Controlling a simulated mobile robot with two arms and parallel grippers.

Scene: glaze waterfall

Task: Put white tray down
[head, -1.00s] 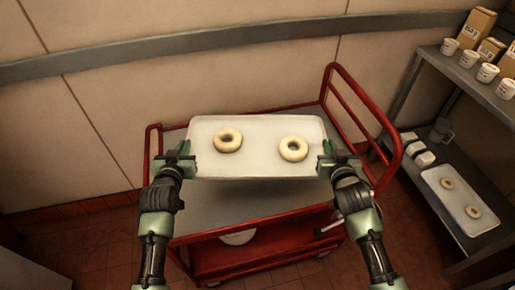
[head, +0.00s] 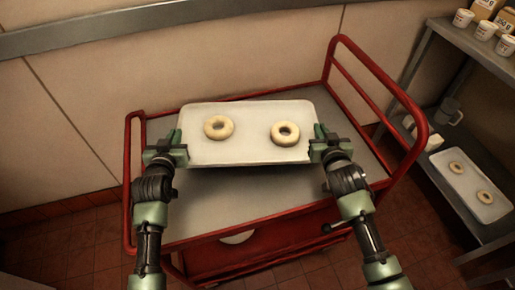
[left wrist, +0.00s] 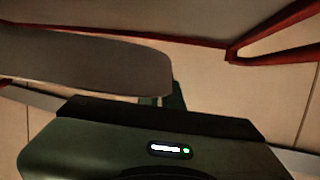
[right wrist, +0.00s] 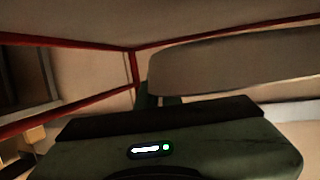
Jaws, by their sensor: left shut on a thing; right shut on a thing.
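The white tray (head: 250,148) carries two pale doughnuts, a left doughnut (head: 218,127) and a right doughnut (head: 285,133). It is held over the top shelf of the red cart, roughly level. My left gripper (head: 178,148) is shut on the tray's left edge. My right gripper (head: 320,146) is shut on its right edge. The tray also shows in the left wrist view (left wrist: 90,65) and in the right wrist view (right wrist: 230,62). A dark shadow lies under its near edge; the exact gap to the shelf cannot be told.
The red cart has a grey top shelf (head: 230,205), bare in front of the tray, and raised red end rails (head: 385,80). A shelf rack (head: 440,60) at the right holds cups, boxes and another tray (head: 480,205) with two doughnuts. The wall is behind.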

